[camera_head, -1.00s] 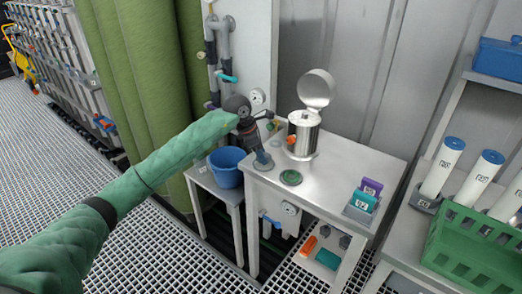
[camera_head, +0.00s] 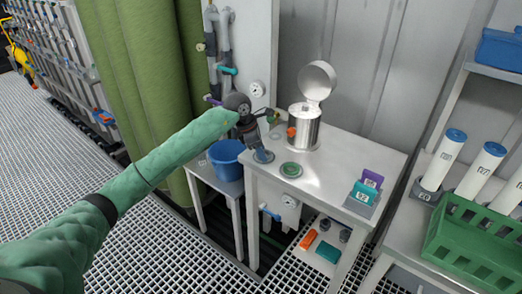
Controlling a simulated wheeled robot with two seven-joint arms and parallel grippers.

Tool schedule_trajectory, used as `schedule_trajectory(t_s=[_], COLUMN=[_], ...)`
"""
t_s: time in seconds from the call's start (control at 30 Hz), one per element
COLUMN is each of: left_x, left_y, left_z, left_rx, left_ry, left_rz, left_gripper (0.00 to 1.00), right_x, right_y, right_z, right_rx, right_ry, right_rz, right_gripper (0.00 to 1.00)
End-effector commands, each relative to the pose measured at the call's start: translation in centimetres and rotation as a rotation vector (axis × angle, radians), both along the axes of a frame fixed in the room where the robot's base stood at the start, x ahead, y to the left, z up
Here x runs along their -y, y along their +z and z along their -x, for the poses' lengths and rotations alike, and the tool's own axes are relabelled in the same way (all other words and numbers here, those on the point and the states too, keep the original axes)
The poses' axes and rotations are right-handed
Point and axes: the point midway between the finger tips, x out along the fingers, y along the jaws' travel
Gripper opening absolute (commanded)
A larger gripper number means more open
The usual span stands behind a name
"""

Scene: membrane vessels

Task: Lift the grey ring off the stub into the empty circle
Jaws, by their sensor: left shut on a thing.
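My left gripper (camera_head: 258,146) is dark and points down at the left edge of the small metal table (camera_head: 335,185). It is shut at a small blue-grey round piece (camera_head: 264,156) on the table top, which looks like the stub with the grey ring. The fingertips are small and dark, so I cannot tell ring from stub there. A green circle (camera_head: 291,170) lies on the table just right of it. A faint pale circle (camera_head: 275,134) shows behind the gripper. I cannot tell which circle is the empty one. My right gripper is not in view.
A steel vessel (camera_head: 304,130) with its round lid (camera_head: 318,81) raised stands behind the green circle. A holder with purple and teal blocks (camera_head: 366,188) is at the table's right. A blue bucket (camera_head: 226,160) stands left. The table's front middle is clear.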

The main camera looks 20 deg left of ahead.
Motion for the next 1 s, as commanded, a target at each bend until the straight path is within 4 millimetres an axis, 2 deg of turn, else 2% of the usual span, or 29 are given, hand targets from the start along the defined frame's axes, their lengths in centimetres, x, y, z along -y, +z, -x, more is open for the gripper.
schedule_trajectory(t_s=[1.0], left_x=[0.0], left_y=[-0.56], left_z=[0.07], left_rx=[-0.003], left_ry=[-0.001], left_rz=[-0.001], left_gripper=[0.27], right_x=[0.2], right_y=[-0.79], right_z=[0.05], right_rx=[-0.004], right_ry=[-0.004], right_rz=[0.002], right_gripper=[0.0])
